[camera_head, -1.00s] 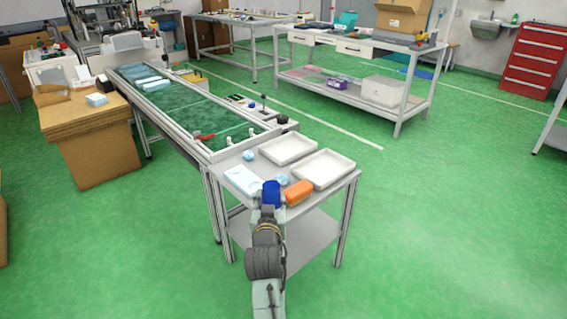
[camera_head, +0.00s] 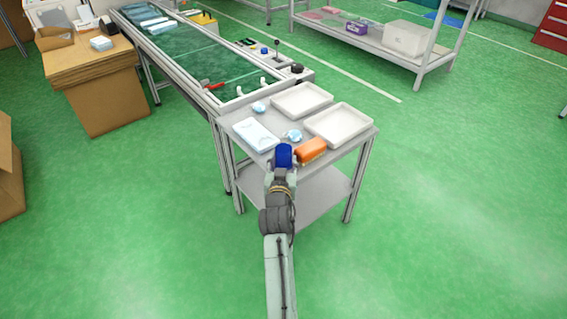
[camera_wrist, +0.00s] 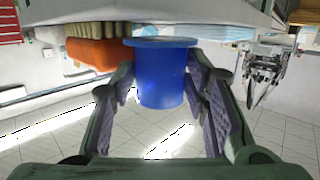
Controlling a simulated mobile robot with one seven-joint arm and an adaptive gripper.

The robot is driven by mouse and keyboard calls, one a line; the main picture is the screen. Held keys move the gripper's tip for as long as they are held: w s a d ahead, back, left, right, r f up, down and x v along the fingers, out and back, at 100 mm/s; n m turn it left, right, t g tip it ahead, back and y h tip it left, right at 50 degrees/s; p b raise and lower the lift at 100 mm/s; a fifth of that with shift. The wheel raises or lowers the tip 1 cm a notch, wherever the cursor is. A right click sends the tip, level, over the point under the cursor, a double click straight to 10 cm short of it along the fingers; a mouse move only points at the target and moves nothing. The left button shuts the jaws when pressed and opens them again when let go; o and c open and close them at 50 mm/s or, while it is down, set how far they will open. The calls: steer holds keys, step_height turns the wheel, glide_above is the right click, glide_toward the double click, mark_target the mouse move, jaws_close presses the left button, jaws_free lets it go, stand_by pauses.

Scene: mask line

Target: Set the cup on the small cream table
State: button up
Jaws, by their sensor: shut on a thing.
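The blue cup (camera_head: 283,157) is at the front edge of a small light-grey table (camera_head: 350,146), just left of an orange brush (camera_head: 311,150). My gripper (camera_head: 281,172) is shut on the cup. In the wrist view the cup (camera_wrist: 162,78) sits between the two finger pads of my gripper (camera_wrist: 165,95); that picture looks upside down, with the tabletop along its upper edge. I cannot tell whether the cup touches the tabletop or hangs just above it. No table that is plainly cream shows.
Two white trays (camera_head: 342,122) fill the back right of the grey table. A pale blue pack (camera_head: 256,135) and crumpled blue pieces (camera_head: 294,136) lie left of them. A conveyor with a green bed (camera_head: 205,62) adjoins behind. Green floor (camera_head: 460,200) is open on the right.

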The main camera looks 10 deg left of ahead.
steer(key=shift+f, duration=0.65)
steer(key=shift+f, duration=0.25)
steer(key=o, duration=1.4)
steer(key=shift+r, duration=0.1)
steer(key=shift+r, duration=0.2)
